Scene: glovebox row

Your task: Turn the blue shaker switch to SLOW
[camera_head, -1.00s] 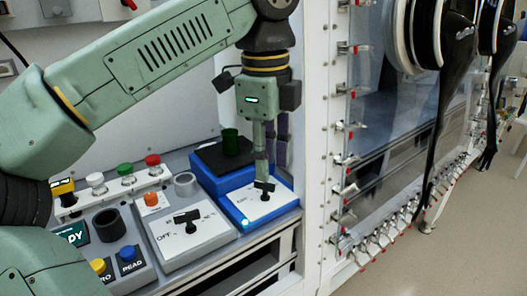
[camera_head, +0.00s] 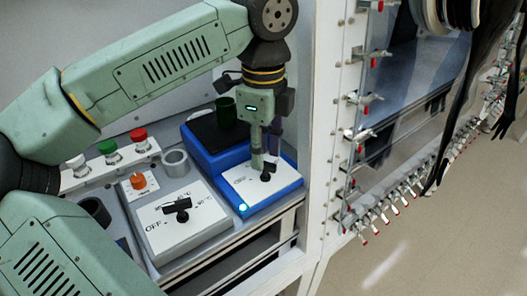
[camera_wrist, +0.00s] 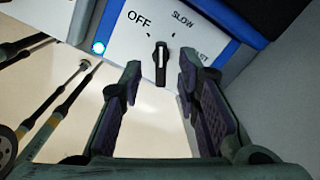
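The blue shaker (camera_head: 210,160) stands at the right end of the bench, with a white sloped panel (camera_head: 245,190) on its front. Its black switch knob (camera_head: 266,177) is partly hidden by my gripper (camera_head: 262,166) in the head view. In the wrist view the knob (camera_wrist: 160,66) stands roughly vertical on the panel, below and between the OFF label (camera_wrist: 139,18) and the SLOW label (camera_wrist: 183,20). FAST is partly covered by my right finger. My gripper (camera_wrist: 160,72) is open, with its fingers on either side of the knob and visible gaps to both.
A grey unit (camera_head: 178,222) with a similar black knob sits to the left. A glovebox wall post (camera_head: 322,120) rises close to the right. A cyan light (camera_head: 243,207) glows on the shaker.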

